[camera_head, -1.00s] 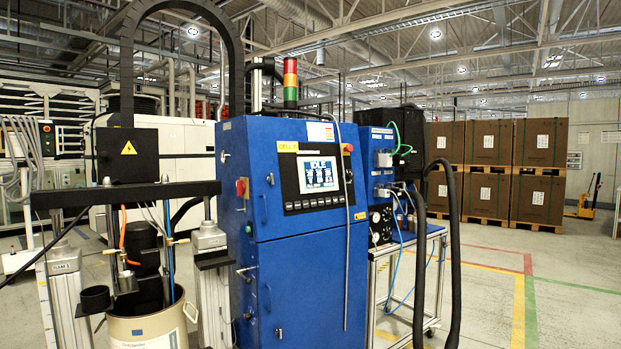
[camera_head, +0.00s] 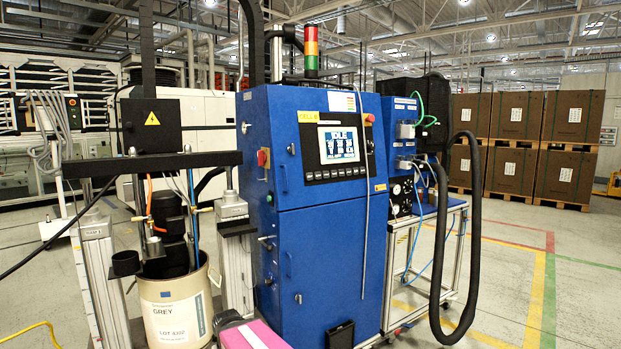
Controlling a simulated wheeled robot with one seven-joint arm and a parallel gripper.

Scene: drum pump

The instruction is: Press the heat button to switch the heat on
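The blue control cabinet (camera_head: 325,200) stands upright in the middle of the view. Its front panel holds a lit screen (camera_head: 339,145) whose top line appears to read IDLE. A row of small dark buttons (camera_head: 336,174) runs below the screen. The labels are too small to read, so I cannot tell which one is the heat button or whether the heat is on. A red switch (camera_head: 263,158) sits on the cabinet's left side. My gripper is not in view.
A cream drum (camera_head: 176,310) marked GREY stands in the pump frame at the left. A pink object (camera_head: 255,335) shows at the bottom edge, cut off. A thick black hose (camera_head: 477,230) loops down at the right. Open floor (camera_head: 585,300) lies at the far right.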

